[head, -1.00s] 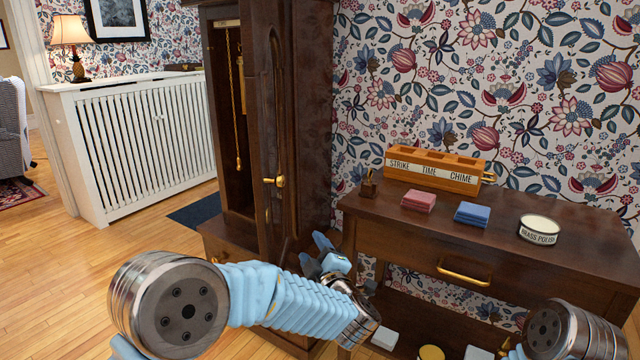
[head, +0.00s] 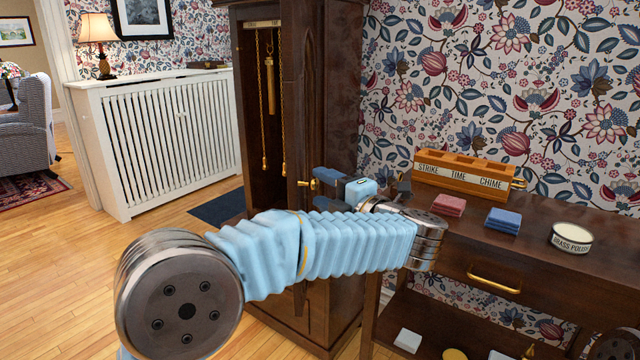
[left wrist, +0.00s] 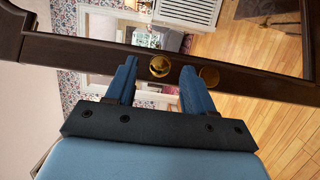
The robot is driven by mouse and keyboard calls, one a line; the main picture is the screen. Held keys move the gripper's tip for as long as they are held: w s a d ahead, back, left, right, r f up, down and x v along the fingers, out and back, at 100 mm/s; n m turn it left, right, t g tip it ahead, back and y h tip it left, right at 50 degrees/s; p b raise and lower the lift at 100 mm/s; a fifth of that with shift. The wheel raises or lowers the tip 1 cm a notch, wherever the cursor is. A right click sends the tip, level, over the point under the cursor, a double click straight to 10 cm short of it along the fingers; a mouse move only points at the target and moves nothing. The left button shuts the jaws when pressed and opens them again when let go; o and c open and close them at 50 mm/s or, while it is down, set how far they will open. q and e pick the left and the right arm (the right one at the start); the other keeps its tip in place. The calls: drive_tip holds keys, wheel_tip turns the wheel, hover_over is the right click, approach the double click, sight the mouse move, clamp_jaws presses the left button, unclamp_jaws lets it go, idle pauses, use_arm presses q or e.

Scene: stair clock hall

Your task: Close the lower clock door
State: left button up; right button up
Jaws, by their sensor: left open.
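The tall dark wood clock (head: 335,110) stands left of the console table. Its lower door (head: 293,130) is open and seen nearly edge-on, with chains and a brass weight (head: 270,90) showing inside. The door's brass knob (head: 304,184) is at the tips of my left gripper (head: 322,188). In the left wrist view my left gripper (left wrist: 158,78) is open. The knob (left wrist: 160,66) shows between and just beyond its fingertips, on the dark door frame (left wrist: 95,58). A second brass round shape (left wrist: 209,76) lies beside it. I cannot tell whether the fingers touch the knob. My right gripper is out of view.
The console table (head: 450,235) at right holds a wooden STRIKE TIME CHIME box (head: 463,172), red and blue cloths, and a polish tin (head: 571,238). A white radiator cover (head: 165,140) stands at left. Wooden floor is clear at front left.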

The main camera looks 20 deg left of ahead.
use_arm(q)
drive_tip(key=shift+x, duration=1)
drive_tip(key=shift+c, duration=0.5)
clamp_jaws()
